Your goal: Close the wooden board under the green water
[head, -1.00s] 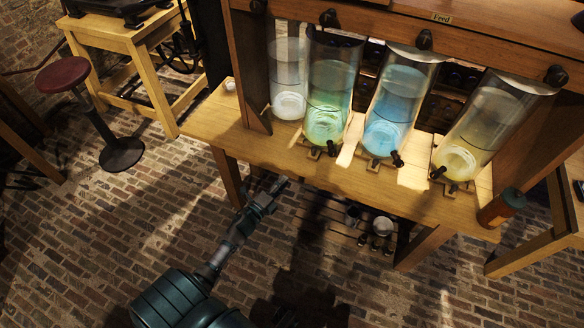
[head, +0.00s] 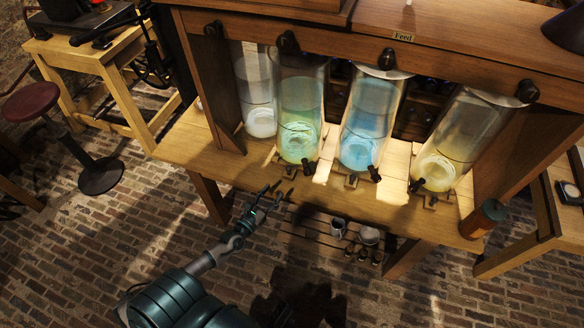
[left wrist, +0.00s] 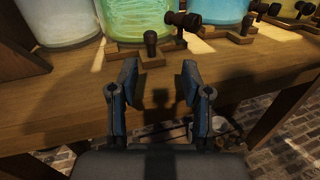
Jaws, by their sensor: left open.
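The green water stands in a clear glass jar (head: 300,115), second from the left on the wooden stand; its lower part fills the top of the left wrist view (left wrist: 140,18). The small wooden board (left wrist: 152,62) lies under the jar's front and juts onto the tabletop, with a dark upright knob (left wrist: 151,39) on it. A dark tap (left wrist: 184,20) sticks out of the jar just right of the knob. My left gripper (head: 275,193) is open and empty, in front of the table edge. In the left wrist view its fingers (left wrist: 158,78) point toward the board, apart from it.
A low slatted shelf with cups (head: 369,236) is below. A red-topped stool (head: 30,102) stands left.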

